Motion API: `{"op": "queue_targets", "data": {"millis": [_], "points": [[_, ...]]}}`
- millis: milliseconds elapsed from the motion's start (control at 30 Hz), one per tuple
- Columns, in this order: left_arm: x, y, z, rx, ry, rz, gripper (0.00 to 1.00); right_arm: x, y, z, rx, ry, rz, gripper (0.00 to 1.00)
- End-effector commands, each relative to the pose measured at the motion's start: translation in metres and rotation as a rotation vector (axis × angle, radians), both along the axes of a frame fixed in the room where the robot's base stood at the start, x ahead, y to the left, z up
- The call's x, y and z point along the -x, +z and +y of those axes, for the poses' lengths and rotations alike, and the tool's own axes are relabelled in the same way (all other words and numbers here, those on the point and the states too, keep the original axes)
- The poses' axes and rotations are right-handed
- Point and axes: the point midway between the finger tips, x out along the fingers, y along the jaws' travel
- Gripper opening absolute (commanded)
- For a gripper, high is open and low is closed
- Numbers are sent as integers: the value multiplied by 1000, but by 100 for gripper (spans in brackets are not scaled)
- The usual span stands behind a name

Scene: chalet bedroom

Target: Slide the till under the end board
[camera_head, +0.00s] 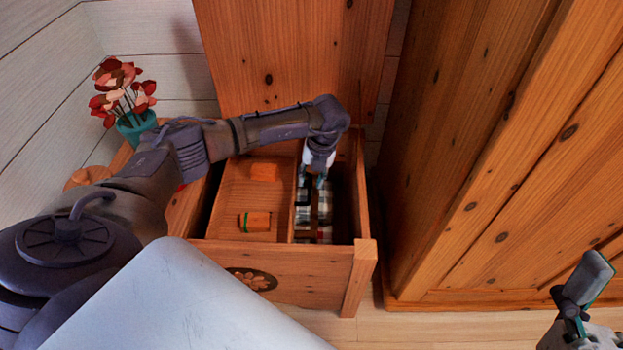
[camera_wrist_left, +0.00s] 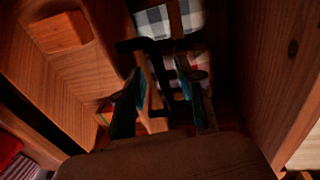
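The till (camera_head: 233,190) is a shallow wooden tray in the left part of the open chest (camera_head: 310,268). It holds an orange-brown block (camera_head: 265,172) and a small rolled piece with a green band (camera_head: 255,222). My left gripper (camera_head: 314,186) points down into the chest at the till's right side. In the left wrist view its fingers (camera_wrist_left: 160,85) are apart, with a strip of wood between them; contact is unclear. The till (camera_wrist_left: 70,85) shows left of them. My right gripper (camera_head: 575,300) is at the lower right, far from the chest. Part of the chest's left end is hidden by my arm.
Checked cloth (camera_head: 322,210) lies lower in the chest, right of the till. The lid (camera_head: 285,60) stands raised behind. A tall wooden cupboard (camera_head: 480,150) stands close on the right. Red flowers in a teal pot (camera_head: 137,126) stand at the left.

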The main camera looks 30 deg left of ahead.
Motion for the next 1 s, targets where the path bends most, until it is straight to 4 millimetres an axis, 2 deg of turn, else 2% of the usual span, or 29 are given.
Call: {"op": "queue_targets", "data": {"millis": [167, 267, 400, 867, 1000], "points": [[0, 0, 0, 0, 0, 0, 37, 0, 0, 0, 0, 0, 0, 95], [0, 0, 0, 0, 0, 0, 24, 0, 0, 0, 0, 0, 0, 95], [0, 0, 0, 0, 0, 0, 1, 0, 0, 0, 0, 0, 0, 95], [1, 1, 1, 0, 0, 0, 0, -1, 1, 0, 2, -1, 7, 95], [5, 2, 8, 0, 0, 1, 0, -16, -5, 3, 29, -4, 97, 95]]}}
